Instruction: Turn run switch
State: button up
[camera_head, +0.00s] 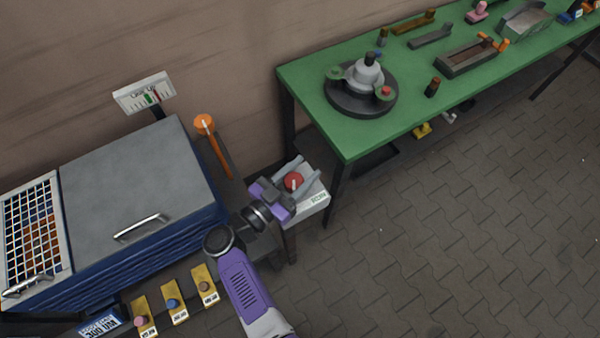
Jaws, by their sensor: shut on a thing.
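The run switch is a round red knob (293,181) with a light mark on it. It sits on top of a pale grey box (312,206) with a small label on its front, on a stand between the blue cabinet and the green table. My gripper (302,172) reaches over the box from the lower left, its two grey fingers on either side of the knob. It is shut on the knob. The purple gripper body hides the left part of the box.
A blue cabinet (140,180) with a grey lid stands left, with a gauge panel (145,93) and an orange-topped lever (204,124) behind. Several yellow blocks are in front. A green table (310,85) with parts stands right. The paved floor at lower right is clear.

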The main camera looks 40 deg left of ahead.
jog(key=shift+s+d+m+g+h+b, duration=0.1)
jog(key=shift+m+g+h+b, duration=0.1)
jog(key=shift+m+h+b, duration=0.5)
jog(key=shift+s+d+m+g+h+b, duration=0.1)
jog(key=shift+m+g+h+b, duration=0.1)
jog(key=shift+m+h+b, duration=0.5)
jog(key=shift+h, duration=0.5)
jog(key=shift+r, duration=0.1)
jog(key=o, duration=1.4)
jog(key=shift+d, duration=0.1)
jog(key=shift+c, duration=0.2)
jog(key=shift+b+v, duration=0.8)
jog(key=shift+v, duration=3.05)
